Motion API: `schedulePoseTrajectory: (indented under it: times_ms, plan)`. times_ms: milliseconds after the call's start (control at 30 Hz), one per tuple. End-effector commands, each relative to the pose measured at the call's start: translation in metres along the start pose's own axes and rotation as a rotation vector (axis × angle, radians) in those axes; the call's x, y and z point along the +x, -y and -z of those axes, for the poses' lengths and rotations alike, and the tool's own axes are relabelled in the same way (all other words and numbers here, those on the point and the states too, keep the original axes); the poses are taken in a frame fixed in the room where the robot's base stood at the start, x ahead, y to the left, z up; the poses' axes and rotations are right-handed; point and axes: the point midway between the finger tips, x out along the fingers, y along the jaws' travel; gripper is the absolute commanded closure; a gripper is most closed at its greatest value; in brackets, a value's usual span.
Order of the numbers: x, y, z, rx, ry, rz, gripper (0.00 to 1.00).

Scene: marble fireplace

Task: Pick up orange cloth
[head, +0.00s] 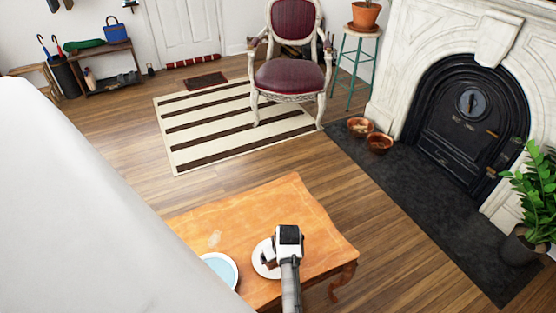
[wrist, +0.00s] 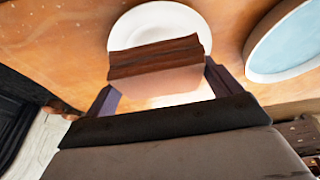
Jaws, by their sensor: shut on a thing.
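My gripper (wrist: 161,82) is shut on a reddish-brown thing (wrist: 155,58), which has a dark ridged top and a paler smooth face. It looks more like a block or a cake slice than cloth. A white round plate (wrist: 181,17) lies under and behind it in the wrist view; I cannot tell whether the brown thing touches it. In the head view my gripper (head: 268,257) is over the same plate (head: 257,266) on the orange-brown wooden table (head: 250,205). No clear orange cloth shows in either view.
A pale blue dish with a white rim (head: 220,269) is left of the plate, also in the wrist view (wrist: 290,40). A chair (head: 289,75) stands beyond the table, and a fireplace (head: 467,115) is at the right.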

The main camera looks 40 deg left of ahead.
Motion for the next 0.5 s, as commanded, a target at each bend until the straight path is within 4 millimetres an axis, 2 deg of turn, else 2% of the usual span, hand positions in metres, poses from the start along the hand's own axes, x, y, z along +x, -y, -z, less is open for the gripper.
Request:
schedulePoseTrajectory:
  times_ms: [100,300,500]
  plan:
    - [-0.035,-0.002,0.012,0.001,-0.008,-0.004,0.35]
    - [-0.091,-0.002,0.029,0.001,-0.007,-0.004,0.35]
    - [-0.131,-0.001,0.041,0.002,-0.005,-0.003,0.35]
